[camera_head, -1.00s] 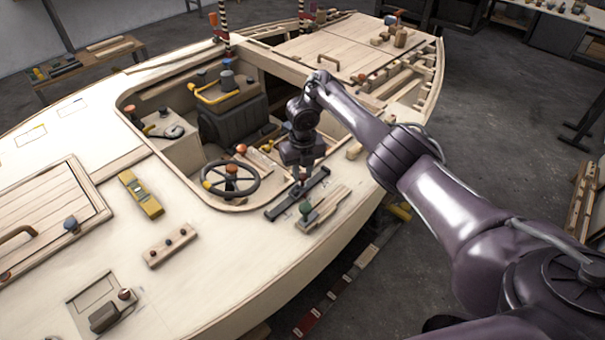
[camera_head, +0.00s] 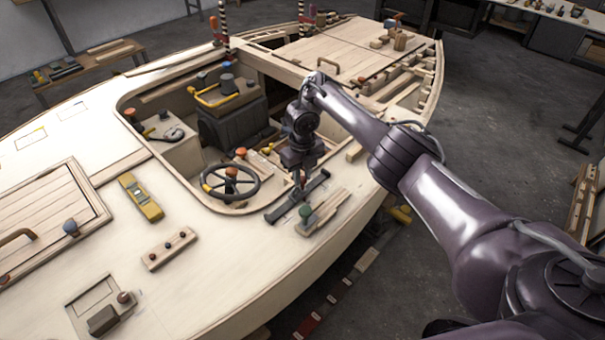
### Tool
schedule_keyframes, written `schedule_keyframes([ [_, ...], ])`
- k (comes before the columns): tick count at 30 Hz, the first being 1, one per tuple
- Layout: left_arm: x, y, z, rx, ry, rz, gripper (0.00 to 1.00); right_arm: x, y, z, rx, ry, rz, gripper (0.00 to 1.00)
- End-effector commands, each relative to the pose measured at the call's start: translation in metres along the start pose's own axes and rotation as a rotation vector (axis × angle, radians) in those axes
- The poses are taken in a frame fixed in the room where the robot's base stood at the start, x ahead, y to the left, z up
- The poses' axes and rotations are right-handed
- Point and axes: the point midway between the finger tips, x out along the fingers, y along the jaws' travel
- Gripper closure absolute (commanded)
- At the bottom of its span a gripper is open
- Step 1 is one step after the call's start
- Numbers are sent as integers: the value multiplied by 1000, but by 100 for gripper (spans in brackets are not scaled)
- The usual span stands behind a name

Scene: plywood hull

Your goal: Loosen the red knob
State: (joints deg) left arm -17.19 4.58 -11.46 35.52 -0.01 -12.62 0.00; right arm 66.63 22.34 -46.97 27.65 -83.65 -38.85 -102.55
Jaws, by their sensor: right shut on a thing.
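My right gripper (camera_head: 299,182) reaches down from the right to a dark metal bar (camera_head: 277,214) on the pale deck, just right of the black steering wheel. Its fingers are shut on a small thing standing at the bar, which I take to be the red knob. The fingers hide most of it, so its shape and how far it is turned cannot be told. My left gripper is not in view.
The steering wheel (camera_head: 208,188) with an orange-topped hub stands close left of the gripper. A green knob (camera_head: 305,210) and wooden strips (camera_head: 328,208) lie close by. A yellow tool (camera_head: 141,197) lies on the deck.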

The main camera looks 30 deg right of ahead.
Motion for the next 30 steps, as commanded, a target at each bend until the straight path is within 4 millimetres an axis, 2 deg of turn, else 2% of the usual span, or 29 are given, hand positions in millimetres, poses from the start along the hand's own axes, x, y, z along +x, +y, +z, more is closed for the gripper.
schedule_keyframes([
  [1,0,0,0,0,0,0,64,3,0,-2,0,6,0,75],
  [6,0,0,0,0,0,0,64,2,0,-1,0,4,0,54],
  [14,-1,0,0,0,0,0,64,0,0,0,0,2,0,54],
  [17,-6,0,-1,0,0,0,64,-6,0,0,1,1,0,54],
  [30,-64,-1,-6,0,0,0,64,-65,0,0,0,3,0,54],
])
